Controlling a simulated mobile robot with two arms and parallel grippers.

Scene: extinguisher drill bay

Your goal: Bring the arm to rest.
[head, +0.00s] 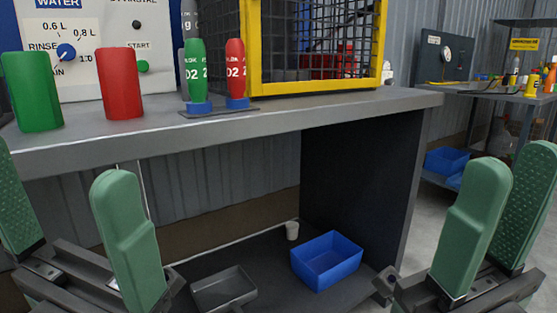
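My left gripper (58,165) is at the lower left, its two green fingers spread wide with nothing between them. It is in front of the grey bench (230,122), whose front edge runs behind the fingertips. My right gripper (513,160) is at the lower right, past the bench's right end. Its green fingers point up, and the dotted inner pad of the far finger shows beside the near finger. It looks open and empty. Neither gripper is seen touching anything.
On the bench stand a green cup (32,92), a red cup (120,85), green (196,72) and red (236,72) bottles and a yellow-framed cage (255,50). Another table (500,95) stands right.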

